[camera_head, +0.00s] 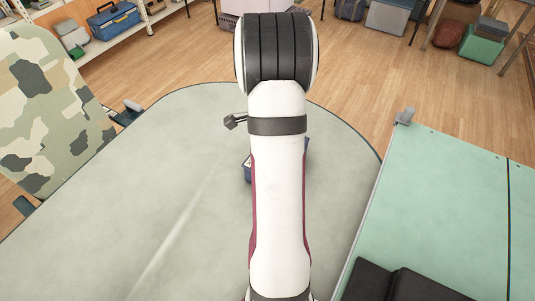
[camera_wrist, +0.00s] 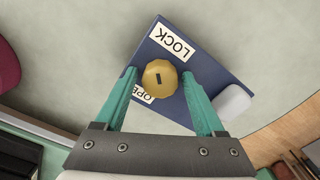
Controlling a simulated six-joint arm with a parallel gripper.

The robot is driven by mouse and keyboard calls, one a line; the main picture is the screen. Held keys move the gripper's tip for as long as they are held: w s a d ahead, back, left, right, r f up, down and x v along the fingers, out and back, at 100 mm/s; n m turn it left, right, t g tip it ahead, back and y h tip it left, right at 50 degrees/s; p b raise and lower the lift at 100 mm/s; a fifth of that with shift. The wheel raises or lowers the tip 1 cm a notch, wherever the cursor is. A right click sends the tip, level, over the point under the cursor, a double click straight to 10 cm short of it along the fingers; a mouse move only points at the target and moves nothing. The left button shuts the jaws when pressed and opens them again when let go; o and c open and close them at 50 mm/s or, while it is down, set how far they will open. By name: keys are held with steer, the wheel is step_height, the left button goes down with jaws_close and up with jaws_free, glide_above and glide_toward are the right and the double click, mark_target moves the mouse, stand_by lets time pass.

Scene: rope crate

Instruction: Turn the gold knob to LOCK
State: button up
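The gold knob (camera_wrist: 160,82) is round, with a small dark slot on its face, and sits on a dark blue panel (camera_wrist: 206,62). A white LOCK label (camera_wrist: 171,42) is on the panel beyond the knob. A second label (camera_wrist: 142,93), partly hidden by the left finger, shows the letters "OPE" on the near side. My gripper (camera_wrist: 158,72) has teal fingers apart on either side of the knob, with a gap showing at each side. In the head view my arm hides the knob and most of the blue box (camera_head: 247,170).
A pale grey block (camera_wrist: 233,102) is at the panel's right edge, beside the right finger. A camouflage chair (camera_head: 45,110) stands at left, and a green table (camera_head: 450,200) with black items (camera_head: 400,285) at right.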

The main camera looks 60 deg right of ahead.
steer(key=shift+r, duration=2.55)
steer(key=w+a+r+n, duration=0.1)
steer(key=a+r+n, duration=0.25)
steer(key=a, duration=0.35)
steer(key=w+a+r+n, duration=0.1)
steer(key=a+r+n, duration=0.1)
steer(key=a+n, duration=0.4)
steer(key=w+a+r+n, duration=0.1)
steer(key=a+r+n, duration=0.15)
steer(key=a, duration=0.65)
steer(key=s+a+n+y, duration=0.1)
steer(key=s+a+n, duration=0.9)
steer(key=a+n, duration=0.2)
steer(key=shift+s+a+r+n+y, duration=0.2)
steer(key=shift+a+n+y, duration=0.2)
steer(key=shift+a, duration=0.45)
steer(key=shift+w, duration=0.1)
